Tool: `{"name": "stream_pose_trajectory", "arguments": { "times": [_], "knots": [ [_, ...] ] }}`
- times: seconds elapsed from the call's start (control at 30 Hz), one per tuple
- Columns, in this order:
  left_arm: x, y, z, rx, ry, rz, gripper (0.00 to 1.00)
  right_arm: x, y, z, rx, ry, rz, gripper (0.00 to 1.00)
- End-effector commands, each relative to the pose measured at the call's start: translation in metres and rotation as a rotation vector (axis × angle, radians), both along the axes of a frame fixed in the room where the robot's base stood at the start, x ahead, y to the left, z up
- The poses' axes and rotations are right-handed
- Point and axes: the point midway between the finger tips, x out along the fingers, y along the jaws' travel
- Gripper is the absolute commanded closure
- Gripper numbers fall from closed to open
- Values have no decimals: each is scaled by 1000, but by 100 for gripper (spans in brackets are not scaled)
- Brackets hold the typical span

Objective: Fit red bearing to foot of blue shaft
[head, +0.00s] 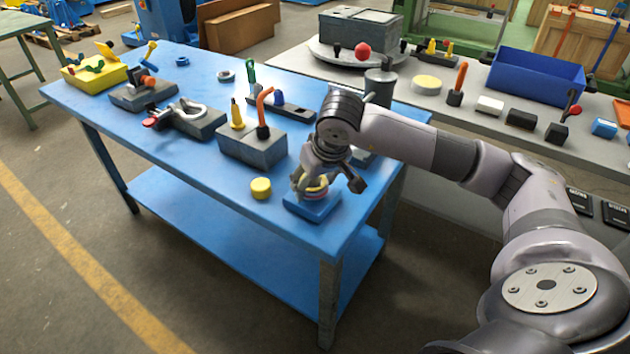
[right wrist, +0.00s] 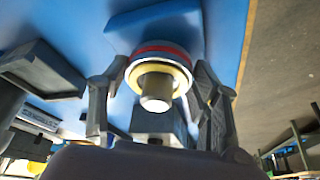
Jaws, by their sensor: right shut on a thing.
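My right gripper (head: 318,182) points down at the near right corner of the blue table. In the right wrist view its fingers (right wrist: 160,72) close from both sides on a round part with a red band, which looks like the red bearing (right wrist: 160,48). A pale yellow ring and a silver stub (right wrist: 156,95) sit in front of the red band. In the head view the rings show just above a blue block (head: 312,207), partly hidden by the gripper. I cannot tell whether they touch it. I cannot clearly pick out the blue shaft. My left gripper is out of view.
A yellow cylinder (head: 261,188) stands left of the blue block. A grey block (head: 252,145) with an orange hook and yellow cone stands behind it. Grey fixtures (head: 143,95) and a yellow tray (head: 94,70) are farther left. A grey bench (head: 440,112) with a blue bin (head: 535,80) lies behind.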

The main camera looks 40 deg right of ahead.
Motion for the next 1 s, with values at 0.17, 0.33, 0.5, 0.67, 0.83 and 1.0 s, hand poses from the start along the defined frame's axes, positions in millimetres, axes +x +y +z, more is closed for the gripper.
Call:
{"name": "stream_pose_trajectory", "arguments": {
  "times": [0.17, 0.33, 0.5, 0.67, 0.83, 1.0],
  "knots": [
    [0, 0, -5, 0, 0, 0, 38, 1, 0, -5, 0, -3, -1, 84],
    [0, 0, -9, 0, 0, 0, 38, 1, 0, -9, 0, -3, -1, 84],
    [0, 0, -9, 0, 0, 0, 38, 1, 0, -8, 0, -3, -1, 35],
    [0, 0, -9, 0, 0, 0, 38, 0, 0, -9, 0, -2, 0, 24],
    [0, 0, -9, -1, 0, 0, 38, 0, 0, -9, 0, -1, 0, 20],
    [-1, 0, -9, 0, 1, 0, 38, 0, 0, -10, -1, 2, 0, 20]
  ]
}}
